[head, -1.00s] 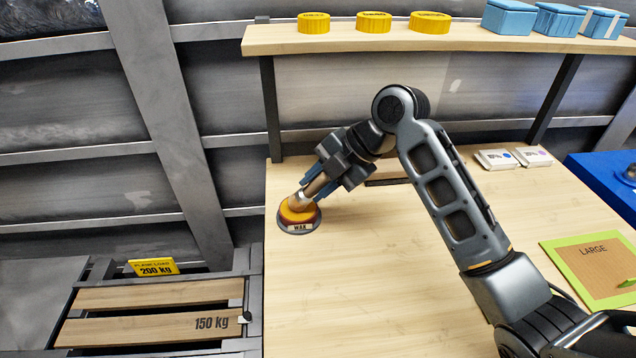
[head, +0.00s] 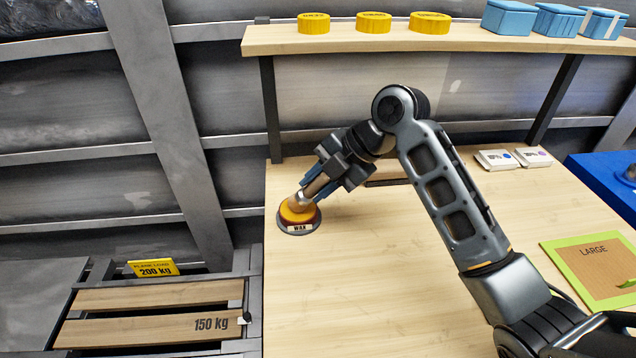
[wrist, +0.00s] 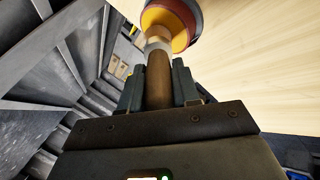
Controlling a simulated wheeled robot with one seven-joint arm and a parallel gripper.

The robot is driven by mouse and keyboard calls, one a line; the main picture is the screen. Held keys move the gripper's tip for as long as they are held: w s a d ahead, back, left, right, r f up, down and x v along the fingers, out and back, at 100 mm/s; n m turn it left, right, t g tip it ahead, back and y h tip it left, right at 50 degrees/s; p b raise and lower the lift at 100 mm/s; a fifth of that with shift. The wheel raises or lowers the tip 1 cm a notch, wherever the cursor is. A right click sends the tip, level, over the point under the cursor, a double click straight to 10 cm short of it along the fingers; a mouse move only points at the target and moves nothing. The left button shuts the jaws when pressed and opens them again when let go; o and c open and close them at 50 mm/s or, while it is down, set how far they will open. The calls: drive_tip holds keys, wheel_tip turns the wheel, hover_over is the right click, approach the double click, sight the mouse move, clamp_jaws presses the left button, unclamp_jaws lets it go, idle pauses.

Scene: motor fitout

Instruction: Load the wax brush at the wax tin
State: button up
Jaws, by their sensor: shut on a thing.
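The wax tin (head: 299,229) is a round, dark-rimmed tin with a "WAX" label and orange-yellow wax, at the left edge of the wooden bench. My gripper (head: 312,190) is shut on the wax brush (head: 303,200), a brown wooden handle with a pale collar. The brush slants down and its head end meets the wax; the bristles are hidden.
A shelf (head: 400,40) above the bench holds yellow tins (head: 374,22) and blue boxes (head: 509,17). Two small white boxes (head: 497,159) lie at the back. A green-edged "LARGE" board (head: 592,268) lies at the right. The bench middle (head: 370,270) is clear.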

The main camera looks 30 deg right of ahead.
drive_tip(key=shift+r+p, duration=2)
drive_tip(key=shift+r, duration=1.5)
clamp_jaws()
